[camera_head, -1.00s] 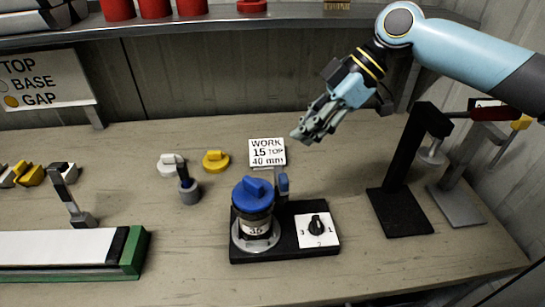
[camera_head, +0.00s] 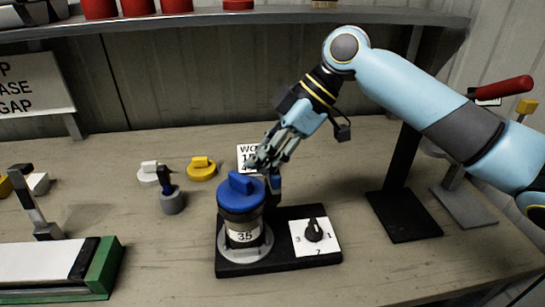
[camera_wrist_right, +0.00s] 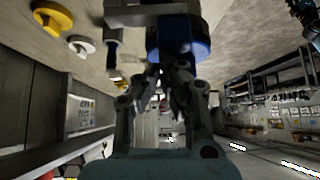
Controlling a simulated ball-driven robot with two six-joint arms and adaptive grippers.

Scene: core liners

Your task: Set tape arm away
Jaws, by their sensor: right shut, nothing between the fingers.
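A blue-capped cylinder (camera_head: 241,205) marked 35 stands upright on a black base (camera_head: 285,268). A small upright arm with a blue part (camera_head: 275,184) stands just behind its right side; I cannot tell for sure that this is the tape arm. My right gripper (camera_head: 262,163) is shut and empty, close above and behind the blue cap. It partly hides the upright arm; I cannot tell whether it touches either. In the right wrist view the shut fingers (camera_wrist_right: 165,85) lie in front of the blue cap (camera_wrist_right: 178,42). My left gripper is not in view.
A dial plate (camera_head: 314,236) is on the base's right. White (camera_head: 149,174) and yellow (camera_head: 201,168) caps and a grey post (camera_head: 172,202) stand to the left. A green-ended tray (camera_head: 103,270) lies front left. A black stand (camera_head: 400,190) rises at right, partly behind my right arm.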

